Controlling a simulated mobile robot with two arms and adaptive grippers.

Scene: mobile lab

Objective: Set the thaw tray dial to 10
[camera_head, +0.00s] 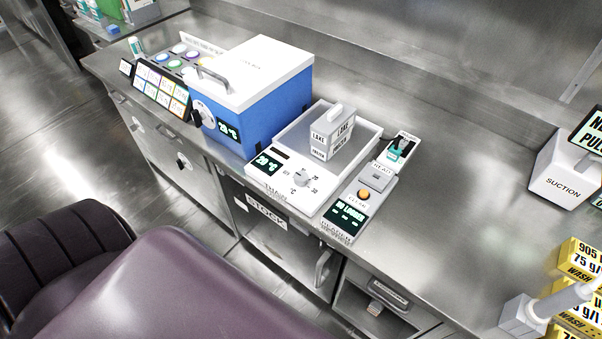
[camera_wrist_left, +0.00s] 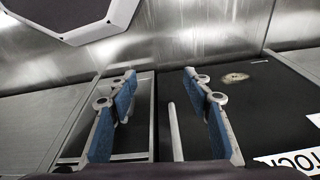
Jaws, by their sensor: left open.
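The white thaw tray (camera_head: 272,192) stands on the steel counter, right of the blue water bath. Its round white dial (camera_head: 302,178) is on the sloped front panel, with small marks around it that are too small to read surely. The panel's green display (camera_head: 267,164) seems to read 20 °C. A grey-white box labelled LAKE (camera_head: 332,138) sits in the tray. My left gripper (camera_wrist_left: 158,82) shows only in the left wrist view, with its blue-padded fingers apart and nothing between them. The dial is not in that view. My right gripper is in neither view.
The blue box with white lid (camera_head: 256,75) stands close left of the tray. A reader with display (camera_head: 347,212) stands close on its right. Open counter (camera_head: 455,180) lies further right, before a SUCTION unit (camera_head: 562,172) and yellow WASH boxes (camera_head: 581,258).

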